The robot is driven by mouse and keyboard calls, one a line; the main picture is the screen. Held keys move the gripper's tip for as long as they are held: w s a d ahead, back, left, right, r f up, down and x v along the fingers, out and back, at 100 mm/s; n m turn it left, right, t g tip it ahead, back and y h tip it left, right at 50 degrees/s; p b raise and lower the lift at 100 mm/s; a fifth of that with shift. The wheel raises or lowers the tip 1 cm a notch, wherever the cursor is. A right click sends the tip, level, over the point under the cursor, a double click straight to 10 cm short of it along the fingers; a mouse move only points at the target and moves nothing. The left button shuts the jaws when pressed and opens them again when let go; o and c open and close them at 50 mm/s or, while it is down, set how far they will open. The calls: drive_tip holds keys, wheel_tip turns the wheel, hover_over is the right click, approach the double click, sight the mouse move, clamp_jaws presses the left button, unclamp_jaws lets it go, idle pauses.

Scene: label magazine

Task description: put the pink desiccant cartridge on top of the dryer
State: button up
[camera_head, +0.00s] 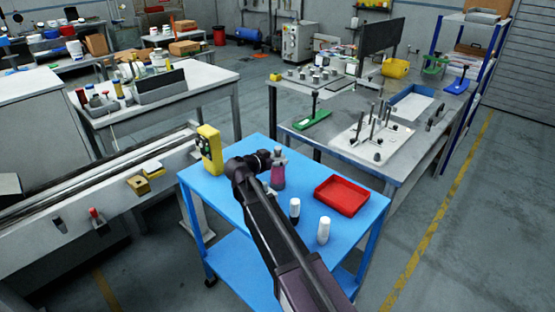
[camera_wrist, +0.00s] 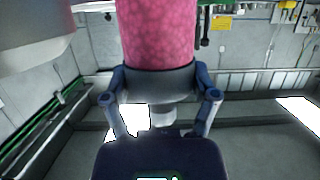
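The pink desiccant cartridge (camera_head: 278,177) stands upright at the blue cart, with a grey collar and cap on top. My gripper (camera_head: 269,158) is at its grey upper part. In the wrist view, the pink body of the cartridge (camera_wrist: 158,32) fills the top middle, and the fingers of my gripper (camera_wrist: 160,84) close on both sides of its dark grey collar. I cannot tell whether its base touches the cart top. A grey cabinet-like machine (camera_head: 299,42) at the back may be the dryer; no label is readable.
A grey workbench (camera_head: 425,148) with fixtures stands behind right. The floor at right is clear.

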drive_tip(key=o, duration=0.3)
drive_tip(key=shift+r, duration=0.15)
drive_tip(key=shift+s+a+r+p, duration=0.1)
drive_tip(key=shift+s+p, duration=0.05)
drive_tip(key=shift+p, duration=0.15)
drive_tip(key=p+v, duration=0.3)
drive_tip(key=v, duration=0.8)
drive_tip(key=shift+s+a, duration=0.15)
drive_tip(key=shift+s, duration=0.1)
drive_tip(key=shift+r, duration=0.1)
